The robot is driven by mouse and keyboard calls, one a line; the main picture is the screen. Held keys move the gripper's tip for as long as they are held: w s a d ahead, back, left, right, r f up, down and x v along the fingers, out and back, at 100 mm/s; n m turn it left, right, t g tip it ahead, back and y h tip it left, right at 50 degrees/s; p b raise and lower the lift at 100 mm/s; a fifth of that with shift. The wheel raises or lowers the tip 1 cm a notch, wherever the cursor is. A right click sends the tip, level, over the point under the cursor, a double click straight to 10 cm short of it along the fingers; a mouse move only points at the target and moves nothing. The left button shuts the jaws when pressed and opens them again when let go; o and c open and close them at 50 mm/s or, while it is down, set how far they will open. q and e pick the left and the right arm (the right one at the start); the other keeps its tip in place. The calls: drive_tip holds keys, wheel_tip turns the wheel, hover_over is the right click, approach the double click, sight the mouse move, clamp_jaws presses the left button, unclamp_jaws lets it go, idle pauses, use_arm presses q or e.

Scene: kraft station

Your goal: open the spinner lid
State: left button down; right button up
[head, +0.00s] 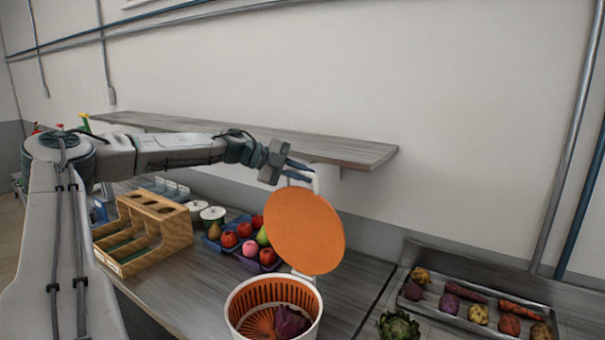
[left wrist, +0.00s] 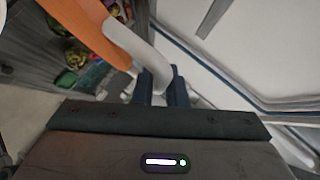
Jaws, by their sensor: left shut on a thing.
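The salad spinner (head: 275,308) is a white bowl with an orange slotted basket inside, and a purple vegetable (head: 292,322) lies in the basket. Its orange lid (head: 304,232) is swung up on its hinge and stands steeply tilted above the bowl's far side. My left gripper (head: 300,172) is at the top of the lid, shut on the white lid handle (head: 316,183). In the left wrist view the white handle (left wrist: 135,45) runs from the orange lid (left wrist: 85,30) down to the fingers (left wrist: 160,85). My right gripper is not in view.
A wooden rack (head: 150,235) and a blue fruit tray (head: 232,252) stand left of the spinner. A metal vegetable tray (head: 470,318) and an artichoke (head: 398,325) are at right. A wall shelf (head: 350,150) is close behind my left gripper.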

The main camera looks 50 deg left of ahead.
use_arm(q)
drive_tip(key=c, duration=1.5)
unclamp_jaws()
drive_tip(key=shift+b+v, duration=0.7)
drive_tip(key=shift+v, duration=0.8)
drive_tip(key=b+v, duration=0.6)
drive_tip(key=v, duration=0.1)
drive_tip(key=shift+s+a+r, duration=0.2)
drive_tip(key=shift+s+a, duration=0.05)
